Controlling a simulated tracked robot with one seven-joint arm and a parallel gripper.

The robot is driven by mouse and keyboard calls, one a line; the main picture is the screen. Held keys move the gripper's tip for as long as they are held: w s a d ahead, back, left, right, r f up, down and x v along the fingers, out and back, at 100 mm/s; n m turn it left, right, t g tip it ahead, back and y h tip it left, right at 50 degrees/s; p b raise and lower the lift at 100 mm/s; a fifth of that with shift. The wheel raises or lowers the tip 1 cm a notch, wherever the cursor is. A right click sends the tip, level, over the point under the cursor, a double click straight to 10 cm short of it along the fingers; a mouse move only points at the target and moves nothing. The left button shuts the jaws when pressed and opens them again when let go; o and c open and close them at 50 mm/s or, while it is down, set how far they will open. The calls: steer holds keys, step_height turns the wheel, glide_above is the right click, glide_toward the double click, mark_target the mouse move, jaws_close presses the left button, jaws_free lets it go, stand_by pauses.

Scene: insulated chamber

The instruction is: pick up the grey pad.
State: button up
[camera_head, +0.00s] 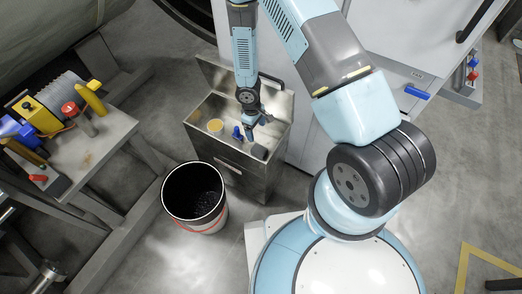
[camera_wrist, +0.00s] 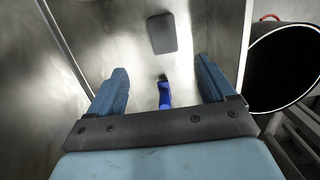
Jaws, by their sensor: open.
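The grey pad (camera_wrist: 162,33) is a small dark rectangle with rounded corners, lying on the bare metal floor of a steel bin. It also shows in the head view (camera_head: 259,152), near the bin's front right corner. My gripper (camera_wrist: 160,78) is open and empty, its two blue fingers spread wide. In the wrist view the pad is beyond the fingertips, roughly centred between their lines and apart from them. In the head view my gripper (camera_head: 251,130) points down into the bin, just behind the pad. A blue object (camera_wrist: 165,95) appears between the fingers.
The steel bin (camera_head: 240,172) has walls on all sides and a raised back panel. A yellow disc (camera_head: 215,125) lies left inside it. A tool-laden bench (camera_head: 90,150) is at left, a white cabinet (camera_head: 310,140) at right.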

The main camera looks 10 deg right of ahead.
steer(key=f, duration=0.2)
glide_above(259, 148)
step_height(259, 148, down, 7)
steer(key=shift+w+r, duration=0.1)
steer(key=shift+r, duration=0.05)
steer(key=shift+s+a+f, duration=0.1)
steer(key=shift+s+f, duration=0.05)
steer(key=shift+f, duration=0.85)
steer(key=shift+s+f, duration=0.1)
steer(key=shift+f, duration=1.8)
steer(key=c, duration=1)
